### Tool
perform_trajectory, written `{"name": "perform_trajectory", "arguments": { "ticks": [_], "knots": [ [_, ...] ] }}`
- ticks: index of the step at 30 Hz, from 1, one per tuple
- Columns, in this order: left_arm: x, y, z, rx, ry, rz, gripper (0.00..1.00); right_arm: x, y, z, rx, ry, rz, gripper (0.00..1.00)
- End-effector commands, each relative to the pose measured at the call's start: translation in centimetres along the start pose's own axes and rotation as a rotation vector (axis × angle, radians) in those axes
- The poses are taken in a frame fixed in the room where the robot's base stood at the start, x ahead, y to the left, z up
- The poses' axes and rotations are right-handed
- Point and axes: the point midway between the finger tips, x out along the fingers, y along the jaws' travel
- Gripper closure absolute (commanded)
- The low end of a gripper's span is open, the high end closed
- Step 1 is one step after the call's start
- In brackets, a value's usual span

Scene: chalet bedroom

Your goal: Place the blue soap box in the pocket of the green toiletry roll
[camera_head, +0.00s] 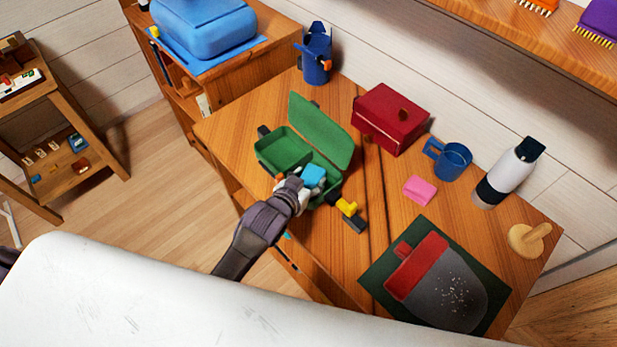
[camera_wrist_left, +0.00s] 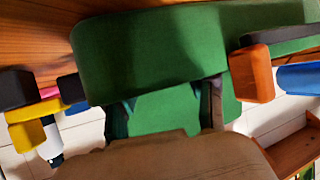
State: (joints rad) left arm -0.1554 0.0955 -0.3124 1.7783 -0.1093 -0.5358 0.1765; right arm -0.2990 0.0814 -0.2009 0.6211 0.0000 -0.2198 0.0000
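The green toiletry roll (camera_head: 278,151) lies opened on the wooden table, with its flap (camera_head: 322,128) spread toward the back. The light-blue soap box (camera_head: 314,175) is at the roll's right part, in or just above the pocket there; I cannot tell whether it rests on the bottom. My left gripper (camera_head: 298,188) is right beside the soap box, at the roll's front side. In the left wrist view the fingers of my left gripper (camera_wrist_left: 166,108) are apart, with green fabric of the roll (camera_wrist_left: 150,50) beyond them. No soap box can be made out there. My right gripper is not seen.
A red box (camera_head: 391,119), blue mug (camera_head: 449,160), pink soap (camera_head: 420,190) and white bottle (camera_head: 508,171) stand to the right. A yellow-black item (camera_head: 349,213) lies close to the roll. A red and grey item (camera_head: 437,281) lies on a dark mat at the front right.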

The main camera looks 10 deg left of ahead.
Motion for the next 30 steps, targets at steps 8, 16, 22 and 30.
{"name": "perform_trajectory", "arguments": {
  "ticks": [8,16,22,30],
  "knots": [
    [0.0,0.0,0.0,0.000,0.000,0.000,0.34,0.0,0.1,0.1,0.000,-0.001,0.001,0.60],
    [-2.0,0.0,-0.1,0.000,-0.001,0.000,0.34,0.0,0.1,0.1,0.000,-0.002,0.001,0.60],
    [-6.3,0.0,-0.1,0.000,-0.001,0.000,0.34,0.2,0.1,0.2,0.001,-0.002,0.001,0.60],
    [-11.0,0.0,-0.1,0.000,-0.001,-0.001,0.34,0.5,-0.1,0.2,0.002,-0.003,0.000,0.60]
  ]
}}
